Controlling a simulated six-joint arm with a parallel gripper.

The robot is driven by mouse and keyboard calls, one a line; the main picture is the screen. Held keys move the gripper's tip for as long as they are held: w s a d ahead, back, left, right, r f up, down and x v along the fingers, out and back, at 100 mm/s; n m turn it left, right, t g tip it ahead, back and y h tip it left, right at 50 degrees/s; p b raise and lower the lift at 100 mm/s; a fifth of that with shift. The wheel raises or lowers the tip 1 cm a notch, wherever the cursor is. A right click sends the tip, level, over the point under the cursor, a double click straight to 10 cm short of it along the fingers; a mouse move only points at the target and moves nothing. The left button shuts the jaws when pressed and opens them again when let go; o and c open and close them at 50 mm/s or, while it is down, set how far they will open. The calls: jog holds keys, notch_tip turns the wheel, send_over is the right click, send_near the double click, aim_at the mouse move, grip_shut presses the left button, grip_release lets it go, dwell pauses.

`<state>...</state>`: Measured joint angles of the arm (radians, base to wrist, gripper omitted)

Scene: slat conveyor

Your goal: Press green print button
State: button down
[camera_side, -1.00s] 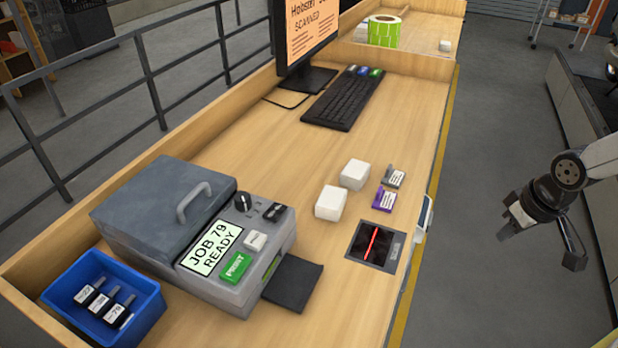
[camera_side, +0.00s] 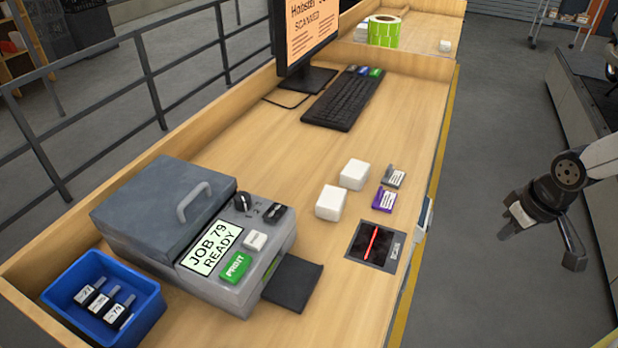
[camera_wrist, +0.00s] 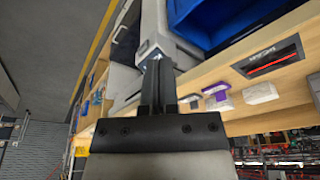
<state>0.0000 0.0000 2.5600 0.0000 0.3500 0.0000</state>
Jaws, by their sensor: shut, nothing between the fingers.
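My gripper (camera_side: 508,230) is out to the right, off the bench over the grey floor and well apart from the button. In the wrist view my gripper (camera_wrist: 158,68) has its dark fingers together with nothing between them. I cannot make out the green button in the wrist view.
A dark output tray (camera_side: 293,283) juts from the printer's right side. A blue bin (camera_side: 150,315) with labelled stamps stands at left. White blocks (camera_side: 331,203), small tags (camera_side: 384,200) and a scan panel (camera_side: 390,235) lie between printer and my gripper.

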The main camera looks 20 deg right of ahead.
dwell(0.7)
jog(key=w+a+r+t+y, duration=0.15)
jog(key=w+a+r, duration=0.25)
jog(key=w+a, duration=0.55)
notch_tip(320, 180, up, 10)
jog(key=n+t+y, duration=0.1)
jog(key=t+y, duration=0.1)
jog(key=y, duration=0.4)
send_over(240, 268)
jog(key=shift+f, duration=0.15)
jog(key=shift+f, duration=4.2)
jog(key=shift+f, duration=0.15)
